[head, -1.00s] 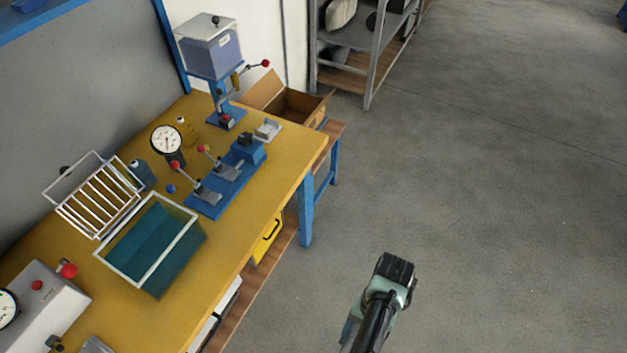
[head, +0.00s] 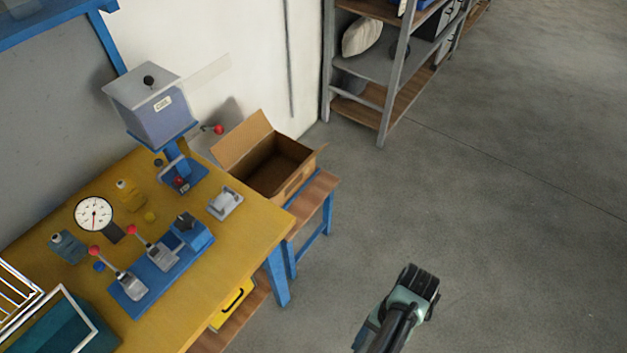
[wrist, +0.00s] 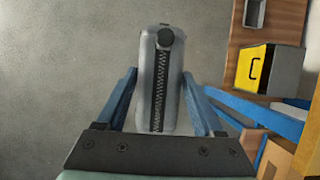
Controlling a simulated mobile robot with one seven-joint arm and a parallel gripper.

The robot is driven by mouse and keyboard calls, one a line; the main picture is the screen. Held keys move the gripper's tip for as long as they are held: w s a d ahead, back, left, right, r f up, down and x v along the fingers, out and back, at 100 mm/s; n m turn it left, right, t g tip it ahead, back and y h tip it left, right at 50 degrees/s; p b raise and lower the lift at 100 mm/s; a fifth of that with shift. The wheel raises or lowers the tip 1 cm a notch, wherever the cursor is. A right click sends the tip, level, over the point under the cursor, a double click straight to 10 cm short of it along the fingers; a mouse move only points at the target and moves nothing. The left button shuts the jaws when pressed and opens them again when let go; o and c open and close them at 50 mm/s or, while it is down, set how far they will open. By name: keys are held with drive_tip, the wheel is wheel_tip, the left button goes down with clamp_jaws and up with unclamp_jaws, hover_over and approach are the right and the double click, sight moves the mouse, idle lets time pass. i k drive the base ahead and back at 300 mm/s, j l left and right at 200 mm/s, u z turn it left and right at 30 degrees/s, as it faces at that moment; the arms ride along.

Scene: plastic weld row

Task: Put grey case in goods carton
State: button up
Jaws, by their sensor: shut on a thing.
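My gripper (wrist: 160,82) is shut on the grey case (wrist: 158,105), a rounded grey piece with a dark zip-like strip and a round dark knob at its far end. The blue fingers press it from both sides in the wrist view. In the head view my arm's end is at the lower right above the floor, and the case is hidden there. The goods carton (head: 293,186) is an open brown cardboard box with a raised flap. It stands beyond the workbench's far end, up and left of my gripper. Its visible inside looks empty.
The yellow workbench (head: 245,245) carries a dial gauge (head: 94,214), a blue lever fixture (head: 160,270), a hopper machine (head: 152,105) and a small grey part (head: 225,203). The carton rests on a low wooden bench (head: 318,190). A shelf rack (head: 385,80) stands behind. The floor at right is clear.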

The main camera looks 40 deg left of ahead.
sight(274, 182)
drive_tip(key=i+u, duration=0.1)
drive_tip(key=i, duration=0.55)
drive_tip(key=i+l+u, duration=0.1)
drive_tip(key=i, duration=0.55)
drive_tip(key=i+u, duration=0.25)
drive_tip(key=u, duration=0.25)
drive_tip(key=i+u, duration=0.25)
drive_tip(key=u, duration=0.2)
drive_tip(key=i+l+u, duration=0.2)
drive_tip(key=u, duration=0.3)
drive_tip(key=i+l+u, duration=0.1)
drive_tip(key=u, duration=0.25)
drive_tip(key=i+l+u, duration=0.25)
drive_tip(key=u, duration=0.15)
drive_tip(key=i, duration=0.05)
